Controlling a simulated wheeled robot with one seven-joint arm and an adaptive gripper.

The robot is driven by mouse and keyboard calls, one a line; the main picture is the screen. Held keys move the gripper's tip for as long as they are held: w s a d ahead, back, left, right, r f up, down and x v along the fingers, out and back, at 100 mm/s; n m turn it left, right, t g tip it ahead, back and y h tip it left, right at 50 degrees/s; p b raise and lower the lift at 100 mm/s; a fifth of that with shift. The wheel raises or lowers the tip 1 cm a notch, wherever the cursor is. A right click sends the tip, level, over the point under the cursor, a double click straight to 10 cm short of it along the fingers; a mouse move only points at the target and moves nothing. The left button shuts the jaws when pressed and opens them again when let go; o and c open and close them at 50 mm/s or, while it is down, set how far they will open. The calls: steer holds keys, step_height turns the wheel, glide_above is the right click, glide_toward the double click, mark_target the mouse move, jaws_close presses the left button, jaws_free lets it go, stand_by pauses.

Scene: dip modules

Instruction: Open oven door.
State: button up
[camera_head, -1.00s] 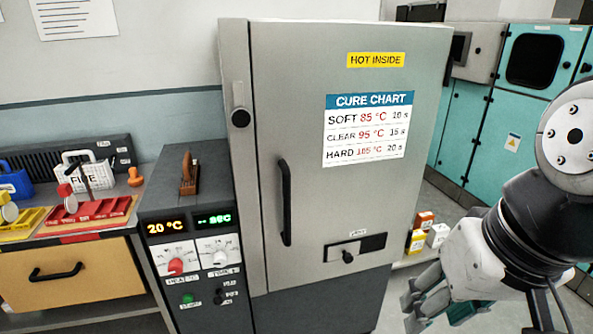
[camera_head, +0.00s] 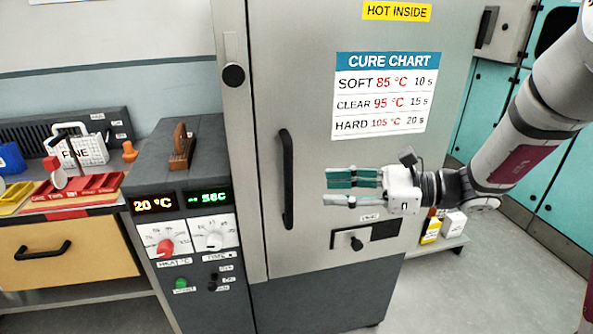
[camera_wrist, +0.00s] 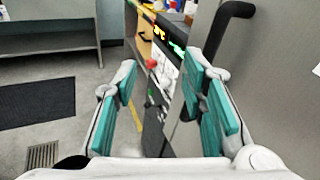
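The oven door (camera_head: 310,227) is a grey metal panel, shut, with a yellow HOT INSIDE label and a cure chart on it. Its black vertical bar handle (camera_head: 287,180) is on the door's left side. The handle also shows at the upper right of the wrist view (camera_wrist: 222,35). My gripper (camera_head: 340,190) is in front of the door, to the right of the handle and apart from it. Its teal-padded fingers point left and are spread open with nothing between them. The wrist view shows the open fingers (camera_wrist: 165,105) with the control panel and floor beyond.
A control panel (camera_head: 190,240) with a red knob and lit displays stands left of the door. A round black knob (camera_head: 233,75) is on the oven frame. A small black latch (camera_head: 357,243) sits low on the door. A bench (camera_head: 70,255) with trays is at left.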

mark_target(288, 172)
steer(key=w+d+f+m+t+y, duration=0.1)
steer(key=w+d+f+m+t, duration=0.15)
steer(key=w, duration=0.35)
steer(key=shift+m+t, duration=0.25)
steer(key=shift+m, duration=0.2)
steer(key=x, duration=1.3)
steer(key=shift+a+f+b, duration=0.15)
steer(key=shift+a+b, duration=0.1)
steer(key=shift+b, duration=0.1)
steer(key=shift+s, duration=0.1)
steer(key=shift+c, duration=0.3)
jaws_close()
